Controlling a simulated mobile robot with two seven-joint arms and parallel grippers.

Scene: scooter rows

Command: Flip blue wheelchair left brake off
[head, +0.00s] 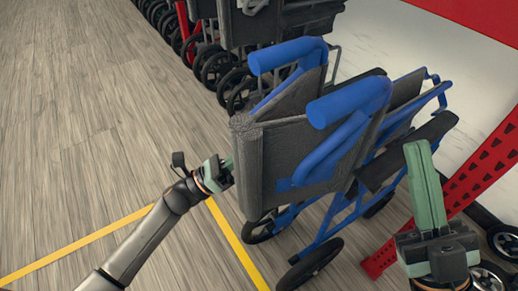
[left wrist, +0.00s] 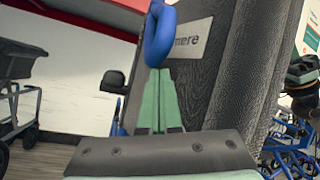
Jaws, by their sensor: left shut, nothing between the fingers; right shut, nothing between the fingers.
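The blue wheelchair (head: 285,155) stands in the middle of the head view, with a dark grey backrest, blue frame and two blue push handles. My left gripper (head: 229,162) is shut and empty beside the backrest's left edge. In the left wrist view its green fingers (left wrist: 158,75) lie together in front of a dark panel, below a blue loop (left wrist: 159,40). A black rounded piece (left wrist: 113,81) shows left of the fingers; I cannot tell whether it is the brake. No brake lever is clear in the head view. My right gripper (head: 419,148) is shut and empty, right of the wheelchair.
Dark wheelchairs (head: 285,22) stand in a row behind. A red perforated rail (head: 490,165) runs at the right, near the wheelchair and my right gripper. A yellow floor line (head: 235,245) passes under my left arm. The wooden floor (head: 70,110) at the left is clear.

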